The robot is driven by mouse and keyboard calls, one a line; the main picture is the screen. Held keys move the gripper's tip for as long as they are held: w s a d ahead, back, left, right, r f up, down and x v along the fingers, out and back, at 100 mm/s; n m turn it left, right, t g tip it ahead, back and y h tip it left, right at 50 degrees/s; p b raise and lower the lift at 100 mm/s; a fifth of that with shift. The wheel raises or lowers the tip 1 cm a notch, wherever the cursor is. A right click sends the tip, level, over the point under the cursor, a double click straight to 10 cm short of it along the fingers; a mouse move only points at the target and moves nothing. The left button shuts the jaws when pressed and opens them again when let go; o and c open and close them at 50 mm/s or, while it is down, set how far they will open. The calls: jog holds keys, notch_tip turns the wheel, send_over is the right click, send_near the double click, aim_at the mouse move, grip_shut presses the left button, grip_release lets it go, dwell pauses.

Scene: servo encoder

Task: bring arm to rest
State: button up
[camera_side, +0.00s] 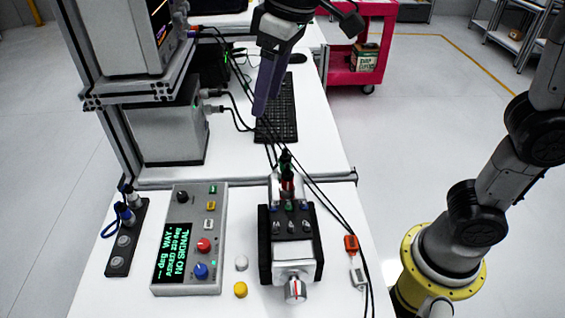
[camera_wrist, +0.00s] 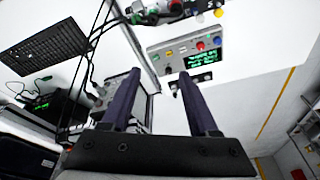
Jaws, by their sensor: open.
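My gripper (camera_side: 262,104) hangs above the white bench near the keyboard, at the upper middle of the side view, with its dark purple fingers pointing down. In the wrist view my gripper (camera_wrist: 159,74) has its two fingers spread wide apart, with nothing between them. It is clear of the servo fixture (camera_side: 291,246), which stands nearer the camera with cables running into its far end. The control box (camera_side: 186,240) is left of the fixture and its green display reads "NO SIGNAL". The control box also shows in the wrist view (camera_wrist: 172,53), beyond the fingertips.
A keyboard (camera_side: 284,115) lies below my gripper. An instrument rack (camera_side: 136,92) stands at left. A black connector strip (camera_side: 125,240), a yellow cap (camera_side: 240,289) and an orange connector (camera_side: 351,243) lie on the front bench. A red cart (camera_side: 358,52) stands behind.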

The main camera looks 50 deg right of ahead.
jog(key=s+d+f+m+t, duration=0.1)
jog(key=s+d+m+t, duration=0.15)
jog(key=s+d, duration=0.95)
jog(key=s+d+f+m+h, duration=0.1)
jog(key=s+d+f, duration=0.2)
jog(key=s+f, duration=0.2)
notch_tip(320, 180, down, 4)
jog(key=shift+r, duration=0.1)
jog(key=shift+s+m+t, duration=0.1)
jog(key=shift+m+t, duration=0.15)
